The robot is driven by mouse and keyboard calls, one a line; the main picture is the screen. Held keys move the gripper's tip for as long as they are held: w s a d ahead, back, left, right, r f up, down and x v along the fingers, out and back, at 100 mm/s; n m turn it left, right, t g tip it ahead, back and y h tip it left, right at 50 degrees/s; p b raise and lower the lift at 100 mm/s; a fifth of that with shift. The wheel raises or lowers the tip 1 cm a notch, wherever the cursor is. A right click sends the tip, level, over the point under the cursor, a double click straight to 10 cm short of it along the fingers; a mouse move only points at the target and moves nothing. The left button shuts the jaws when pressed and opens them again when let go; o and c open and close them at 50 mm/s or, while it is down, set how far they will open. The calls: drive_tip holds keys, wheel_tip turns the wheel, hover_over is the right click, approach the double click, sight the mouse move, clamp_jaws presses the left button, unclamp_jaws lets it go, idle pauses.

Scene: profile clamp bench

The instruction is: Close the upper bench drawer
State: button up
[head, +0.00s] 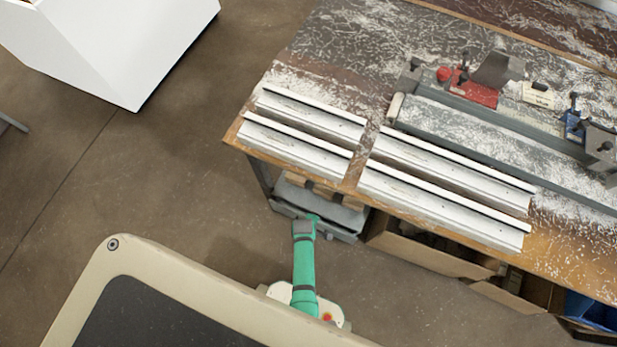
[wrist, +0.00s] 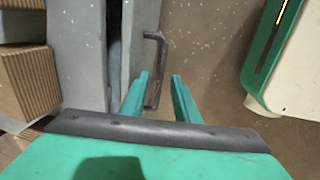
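The upper bench drawer (head: 340,217) is a grey metal box under the bench's near left corner. It sticks out past the bench edge, with wooden blocks inside. In the wrist view its grey wall (wrist: 78,60) runs down the left side. A dark bar handle (wrist: 162,62) stands off the grey front. My gripper (wrist: 161,76) is open, with one green fingertip on each side of the handle in the picture. Whether either finger touches it I cannot tell. In the head view my green gripper (head: 306,226) is at the drawer front, its fingertips hidden.
The wooden bench (head: 235,133) carries several pale metal profiles (head: 440,205) and a clamp rail with a red clamp (head: 474,90). Cardboard boxes (head: 425,252) and a blue bin (head: 592,310) sit under the bench to the right. A white block (head: 125,45) stands far left; floor between is clear.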

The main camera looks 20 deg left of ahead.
drive_tip(key=shift+w+a+f, duration=0.1)
drive_tip(key=shift+a+f, duration=0.05)
drive_tip(key=shift+f, duration=0.3)
drive_tip(key=shift+w+a+f, duration=0.1)
drive_tip(key=shift+a+f, duration=0.05)
drive_tip(key=shift+f, duration=0.3)
drive_tip(key=shift+w, duration=0.1)
drive_tip(key=shift+c, duration=0.7)
clamp_jaws()
drive_tip(key=shift+d, duration=0.25)
drive_tip(key=shift+w, duration=0.3)
drive_tip(key=shift+w+d, duration=0.1)
drive_tip(key=shift+w, duration=1.25)
